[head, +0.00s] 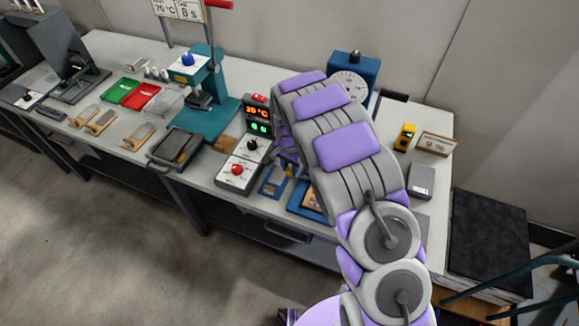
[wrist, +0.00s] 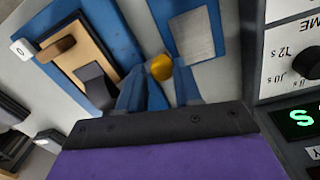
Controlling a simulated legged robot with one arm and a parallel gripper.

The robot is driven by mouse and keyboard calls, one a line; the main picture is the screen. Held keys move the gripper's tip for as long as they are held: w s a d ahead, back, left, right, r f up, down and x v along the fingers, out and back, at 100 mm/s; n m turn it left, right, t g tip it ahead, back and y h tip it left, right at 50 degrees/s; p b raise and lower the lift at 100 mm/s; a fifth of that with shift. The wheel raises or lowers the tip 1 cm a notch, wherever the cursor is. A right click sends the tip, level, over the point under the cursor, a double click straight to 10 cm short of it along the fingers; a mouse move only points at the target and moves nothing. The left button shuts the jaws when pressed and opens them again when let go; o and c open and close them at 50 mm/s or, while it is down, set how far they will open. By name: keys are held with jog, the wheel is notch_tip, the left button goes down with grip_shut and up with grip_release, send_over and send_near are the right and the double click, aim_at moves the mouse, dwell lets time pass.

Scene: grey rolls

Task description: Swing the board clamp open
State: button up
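In the wrist view a blue fixture with a grey metal plate (wrist: 193,38) lies beyond my fingers, a blue strip along its left edge. A yellow knob (wrist: 161,67) shows by its near left edge; I take it to be the clamp's handle end. My gripper (wrist: 158,76) has its blue fingers apart, one on each side of the knob, tips close to it. I cannot tell whether they touch or grip it. In the head view the blue fixture (head: 272,182) is at the bench's front edge, beside my gripper, which is mostly hidden by my arm.
Left in the wrist view is a blue tray with a wooden board (wrist: 70,48) and dark grey block. A timer box (wrist: 290,60) stands close on the right; its controller (head: 242,165) shows in the head view. A teal press (head: 205,105) stands further left.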

jog(key=shift+d, duration=0.1)
jog(key=shift+c, duration=0.8)
jog(key=shift+s+a+f, duration=0.1)
jog(key=shift+a, duration=0.3)
grip_shut()
jog(key=shift+s+d, duration=0.1)
jog(key=shift+s, duration=0.05)
jog(key=s+n+p, duration=0.1)
jog(key=n+p, duration=0.1)
jog(key=n, duration=0.1)
jog(key=shift+s+p, duration=0.1)
jog(key=shift+p, duration=0.2)
jog(key=n, duration=0.1)
jog(key=s+n+p, duration=0.1)
jog(key=n+p, duration=0.1)
jog(key=shift+s+d+n, duration=0.25)
jog(key=shift+s+n, duration=0.05)
jog(key=n+p, duration=0.1)
jog(key=s+d+n+p, duration=0.1)
jog(key=n, duration=0.1)
jog(key=n+p, duration=0.1)
jog(key=shift+s+d+t, duration=0.15)
jog(key=shift+s+t, duration=0.15)
jog(key=shift+s+d+n+p, duration=0.2)
jog(key=shift+d+n+p, duration=0.25)
jog(key=shift+n, duration=0.6)
jog(key=shift+s+d+n+p, duration=0.2)
jog(key=shift+d+n+p, duration=0.15)
jog(key=shift+n, duration=0.7)
